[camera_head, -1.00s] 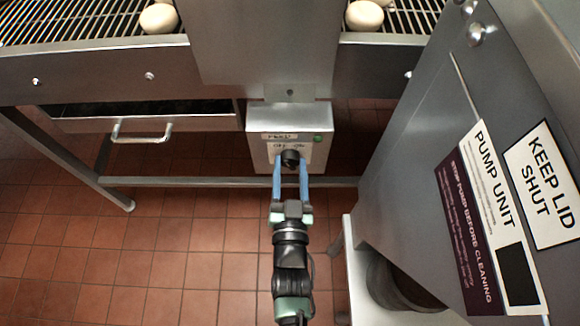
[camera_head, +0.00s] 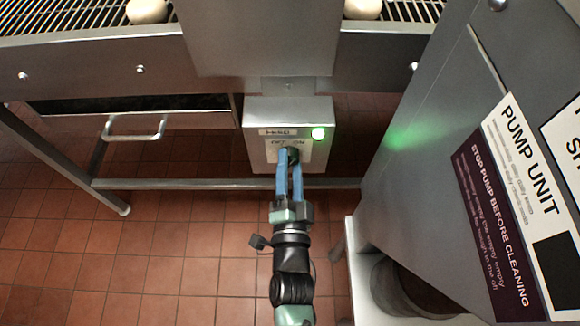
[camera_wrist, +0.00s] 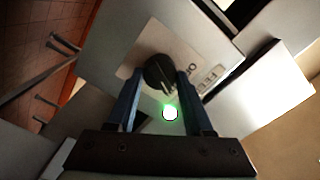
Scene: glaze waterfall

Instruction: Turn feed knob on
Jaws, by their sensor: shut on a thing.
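The feed control box (camera_head: 262,112) is a pale metal box under the conveyor, with a "FEED" label and "OFF"/"ON" markings on its front. Its black knob (camera_head: 292,154) sits between the blue fingers of my gripper (camera_head: 289,158), partly hidden by them. In the wrist view, the knob (camera_wrist: 159,73) shows between the two fingertips (camera_wrist: 159,80), its pointer ridge turned at a slant. A green lamp (camera_head: 318,133) on the box glows brightly; it also shows lit in the wrist view (camera_wrist: 170,113). My gripper is shut on the knob.
The grey pump unit (camera_head: 425,140) stands close on the right, with a stand under it. A drawer or tray with a handle (camera_head: 134,127) and a frame rail (camera_head: 170,184) are to the left. Pale rounds (camera_head: 147,11) lie on the conveyor above. The tiled floor is open below.

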